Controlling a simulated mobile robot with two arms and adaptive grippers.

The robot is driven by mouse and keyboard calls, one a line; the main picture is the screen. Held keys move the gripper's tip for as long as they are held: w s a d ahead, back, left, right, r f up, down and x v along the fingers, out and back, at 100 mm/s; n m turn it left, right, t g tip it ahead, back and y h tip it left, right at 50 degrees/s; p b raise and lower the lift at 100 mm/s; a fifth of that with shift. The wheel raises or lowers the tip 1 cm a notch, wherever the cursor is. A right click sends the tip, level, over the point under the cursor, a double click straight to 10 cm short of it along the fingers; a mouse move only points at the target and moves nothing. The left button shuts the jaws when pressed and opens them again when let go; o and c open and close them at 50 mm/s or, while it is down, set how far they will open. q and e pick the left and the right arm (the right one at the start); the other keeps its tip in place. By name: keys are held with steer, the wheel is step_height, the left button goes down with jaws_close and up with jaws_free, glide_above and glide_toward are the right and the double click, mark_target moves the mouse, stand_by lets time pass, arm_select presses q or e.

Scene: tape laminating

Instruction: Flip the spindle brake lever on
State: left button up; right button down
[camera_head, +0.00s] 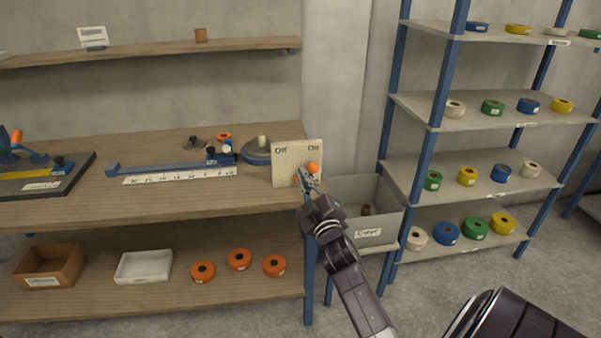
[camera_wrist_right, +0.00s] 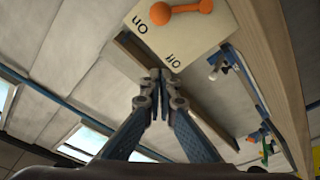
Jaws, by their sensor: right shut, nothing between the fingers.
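The brake lever panel is a cream plate (camera_head: 284,165) at the right end of the workbench, marked "Off" on the left and "On" on the right. Its orange lever (camera_head: 313,167) leans toward the "On" side, with the knob up and right of its other end. In the right wrist view the plate (camera_wrist_right: 205,38) is turned over, and the lever (camera_wrist_right: 185,10) has its knob near "On". My right gripper (camera_head: 306,178) is shut and empty in front of the plate, hiding part of the lever. Its fingertips (camera_wrist_right: 159,75) look apart from the lever in the wrist view. My left gripper is out of view.
A blue rail with a white ruler (camera_head: 180,176) and a round spindle base (camera_head: 257,152) lie on the bench left of the plate. A grey bin (camera_head: 370,226) stands just right of the bench. A shelf rack (camera_head: 490,103) with coloured tape rolls stands farther right.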

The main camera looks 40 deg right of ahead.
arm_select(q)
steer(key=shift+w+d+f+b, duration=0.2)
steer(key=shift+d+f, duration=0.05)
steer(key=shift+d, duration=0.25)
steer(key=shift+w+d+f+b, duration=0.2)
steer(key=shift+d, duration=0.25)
arm_select(e)
steer(key=v, duration=0.4)
steer(key=d+v, duration=0.1)
steer(key=shift+s+a+f, duration=0.2)
steer(key=shift+s+f, duration=0.2)
steer(key=shift+s, duration=0.15)
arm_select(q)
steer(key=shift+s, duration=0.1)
arm_select(e)
steer(key=shift+f, duration=0.1)
